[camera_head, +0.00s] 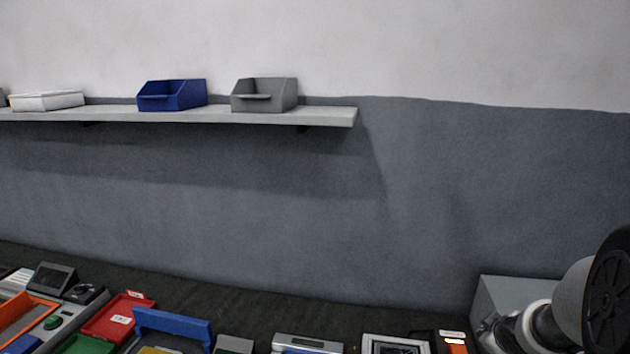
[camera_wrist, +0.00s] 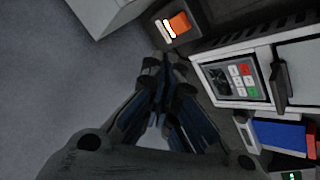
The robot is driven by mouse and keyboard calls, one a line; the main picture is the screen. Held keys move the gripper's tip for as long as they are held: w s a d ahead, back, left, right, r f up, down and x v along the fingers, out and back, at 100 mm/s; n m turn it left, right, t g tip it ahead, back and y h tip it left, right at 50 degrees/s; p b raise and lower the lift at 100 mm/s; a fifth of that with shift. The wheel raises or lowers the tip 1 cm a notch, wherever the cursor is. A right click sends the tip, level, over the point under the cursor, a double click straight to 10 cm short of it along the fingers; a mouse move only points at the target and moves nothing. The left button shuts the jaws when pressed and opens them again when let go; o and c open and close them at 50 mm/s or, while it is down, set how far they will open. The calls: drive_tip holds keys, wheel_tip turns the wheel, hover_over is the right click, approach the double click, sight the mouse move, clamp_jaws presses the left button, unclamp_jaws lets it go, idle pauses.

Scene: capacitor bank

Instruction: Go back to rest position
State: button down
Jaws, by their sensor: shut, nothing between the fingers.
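My gripper (camera_wrist: 165,62) shows in the wrist view with its dark fingers together at the tips and nothing between them. It points toward a dark box with an orange switch (camera_wrist: 179,22), which lies just beyond the tips in the picture. Whether the tips touch anything cannot be told. In the head view part of my arm shows at the lower right, and the gripper itself is not visible there.
A device with a keypad and small screen (camera_wrist: 236,78) stands right of my fingers in the wrist view. A grey box (camera_head: 515,290) is by the wall. Red tray (camera_head: 108,322), blue-handled item (camera_head: 172,325) and orange tray (camera_head: 22,318) crowd the lower left. A shelf (camera_head: 330,117) holds bins.

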drive_tip(key=s+a+r+m, duration=0.2)
drive_tip(key=s+a+r, duration=0.2)
drive_tip(key=a+r, duration=0.25)
drive_tip(key=s+a+r+m+g+y, duration=0.1)
drive_tip(key=s+a+r, duration=0.1)
drive_tip(key=s+a, duration=0.8)
drive_tip(key=s+a+r+m+g+y, duration=0.2)
drive_tip(key=s+a, duration=0.8)
drive_tip(key=s, duration=0.3)
drive_tip(key=shift+m+b, duration=0.3)
drive_tip(key=shift+b, duration=0.15)
drive_tip(key=shift+w, duration=0.1)
